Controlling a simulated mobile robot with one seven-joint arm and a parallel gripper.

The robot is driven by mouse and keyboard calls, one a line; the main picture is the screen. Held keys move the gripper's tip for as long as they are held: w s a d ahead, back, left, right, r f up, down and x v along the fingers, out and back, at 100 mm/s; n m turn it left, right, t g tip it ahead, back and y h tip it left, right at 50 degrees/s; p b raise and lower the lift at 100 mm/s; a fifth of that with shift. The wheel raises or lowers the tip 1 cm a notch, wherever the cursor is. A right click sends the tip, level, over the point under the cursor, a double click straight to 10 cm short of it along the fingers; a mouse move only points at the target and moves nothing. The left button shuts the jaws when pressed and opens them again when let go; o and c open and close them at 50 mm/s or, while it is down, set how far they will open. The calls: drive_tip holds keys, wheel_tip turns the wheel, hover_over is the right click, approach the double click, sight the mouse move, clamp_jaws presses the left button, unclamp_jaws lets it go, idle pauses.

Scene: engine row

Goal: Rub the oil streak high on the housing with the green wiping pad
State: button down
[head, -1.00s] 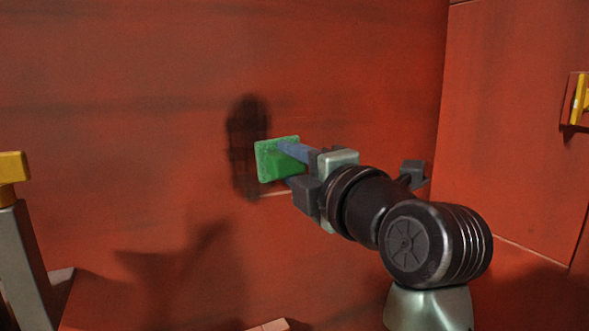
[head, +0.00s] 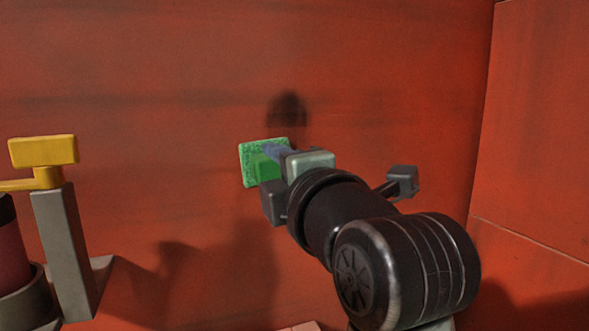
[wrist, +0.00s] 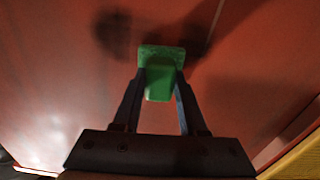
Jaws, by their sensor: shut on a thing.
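The oil streak (head: 287,108) is a dark smear on the red housing wall (head: 180,60), right of and above the pad in the head view. Its upper part is dark; below it the wall looks much paler, and my gripper hides the lower stretch. My gripper (head: 278,160) is shut on the handle of the green wiping pad (head: 248,164), with the pad's face toward the wall. The pad (wrist: 162,53) also shows between the fingers in the wrist view. I cannot tell whether it touches the wall.
A grey post with a yellow top (head: 43,152) stands at the left, with a dark red cylinder (head: 12,255) in a grey holder beside it. Another red panel (head: 535,150) meets the wall at the right. The wall around the pad is clear.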

drive_tip(key=shift+s+a, duration=0.1)
drive_tip(key=shift+a, duration=0.2)
drive_tip(key=shift+d+r+p, duration=0.1)
drive_tip(key=shift+r+p, duration=1)
drive_tip(key=shift+r, duration=0.4)
drive_tip(key=shift+w+d+f+b, duration=0.15)
drive_tip(key=shift+w+d, duration=0.25)
drive_tip(key=shift+d, duration=0.9)
drive_tip(key=shift+w+d+r+b, duration=0.15)
drive_tip(key=shift+w+d, duration=0.3)
drive_tip(key=shift+d, duration=0.8)
drive_tip(key=shift+w+d+f+b, duration=0.15)
drive_tip(key=shift+w+d, duration=0.25)
drive_tip(key=shift+d, duration=0.9)
drive_tip(key=shift+r+p, duration=0.95)
drive_tip(key=shift+r, duration=0.55)
drive_tip(key=shift+s+a+b, duration=0.35)
drive_tip(key=shift+s+a, duration=0.05)
drive_tip(key=shift+a, duration=0.9)
drive_tip(key=shift+s+a+b, duration=0.3)
drive_tip(key=shift+s+a, duration=0.15)
drive_tip(key=shift+a, duration=0.9)
drive_tip(key=shift+s+a+b, duration=0.35)
drive_tip(key=shift+s+a, duration=0.05)
drive_tip(key=shift+a, duration=0.9)
drive_tip(key=b+v, duration=0.1)
drive_tip(key=v, duration=0.5)
drive_tip(key=shift+d, duration=0.1)
